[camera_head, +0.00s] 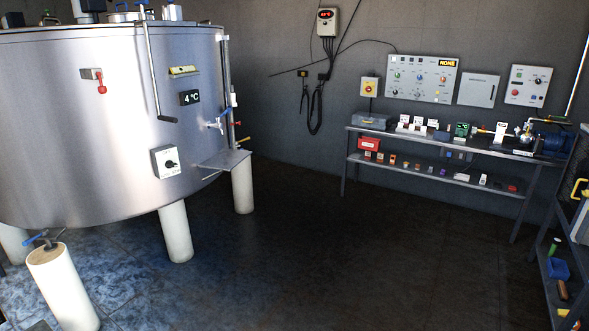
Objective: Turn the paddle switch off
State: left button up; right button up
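A white switch box (164,162) with a black rotary knob (170,164) is fixed low on the front of the steel bulk tank (95,130). It looks like the paddle switch, but its small label is too small to read. I cannot tell which position the knob is in. A display reading 4 °C (190,98) sits above it. Neither of my grippers shows in the head view.
A small steel shelf (224,160), taps (216,125) and a vertical rod (152,60) stand out from the tank. A bench (440,145) and wall panels are at right, a rack (560,240) at far right. The middle floor (320,250) is clear.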

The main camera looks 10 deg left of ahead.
aim_at(169, 164)
jog(key=i+u, duration=0.4)
jog(key=i+l+u, duration=0.1)
jog(key=i+u, duration=0.15)
jog(key=u, duration=0.15)
jog(key=i+l+u, duration=0.2)
jog(key=u, duration=0.2)
jog(key=i+l, duration=1.15)
jog(key=i, duration=0.15)
